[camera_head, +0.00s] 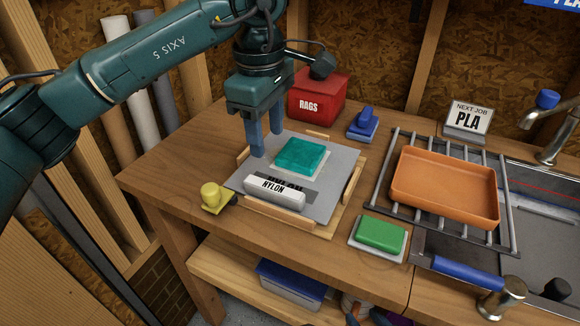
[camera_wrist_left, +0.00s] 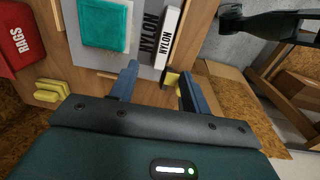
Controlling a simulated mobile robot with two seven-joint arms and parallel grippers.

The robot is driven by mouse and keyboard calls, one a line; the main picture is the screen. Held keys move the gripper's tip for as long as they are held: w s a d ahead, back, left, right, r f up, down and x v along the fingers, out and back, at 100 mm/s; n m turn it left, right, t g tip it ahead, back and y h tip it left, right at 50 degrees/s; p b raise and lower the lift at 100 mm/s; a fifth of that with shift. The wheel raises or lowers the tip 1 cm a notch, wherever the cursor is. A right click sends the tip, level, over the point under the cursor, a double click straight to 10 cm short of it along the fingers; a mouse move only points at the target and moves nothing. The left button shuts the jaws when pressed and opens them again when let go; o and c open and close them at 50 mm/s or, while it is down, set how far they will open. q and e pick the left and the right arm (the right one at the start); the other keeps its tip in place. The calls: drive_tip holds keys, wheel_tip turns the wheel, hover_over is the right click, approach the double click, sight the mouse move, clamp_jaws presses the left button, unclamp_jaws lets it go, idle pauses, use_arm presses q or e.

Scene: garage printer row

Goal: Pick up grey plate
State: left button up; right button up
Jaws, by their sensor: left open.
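The grey plate (camera_head: 343,163) lies flat within a low wooden frame on the bench. A teal block (camera_head: 300,154) on a pale pad and a white bar marked NYLON (camera_head: 274,191) rest on it. In the left wrist view the grey plate (camera_wrist_left: 76,42) shows in part, with the teal block (camera_wrist_left: 105,23) and the white bar (camera_wrist_left: 168,38). My left gripper (camera_head: 266,145) points down at the plate's back left edge, its fingers apart with nothing seen between them. Whether the fingertips touch the plate I cannot tell. The left wrist view also shows both fingers (camera_wrist_left: 158,75). My right gripper is not in view.
A red RAGS box (camera_head: 318,95) and a blue item (camera_head: 362,122) stand behind the plate. A yellow knobbed piece (camera_head: 211,195) sits at front left. To the right are a green block (camera_head: 381,235) and an orange tray (camera_head: 445,188) on a rack beside the sink.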

sight(272, 186)
use_arm(q)
wheel_tip(272, 186, down, 11)
drive_tip(key=shift+s+d+f+p, duration=0.1)
drive_tip(key=shift+s+d+p, duration=0.05)
drive_tip(key=shift+p, duration=0.35)
clamp_jaws()
idle(0.4)
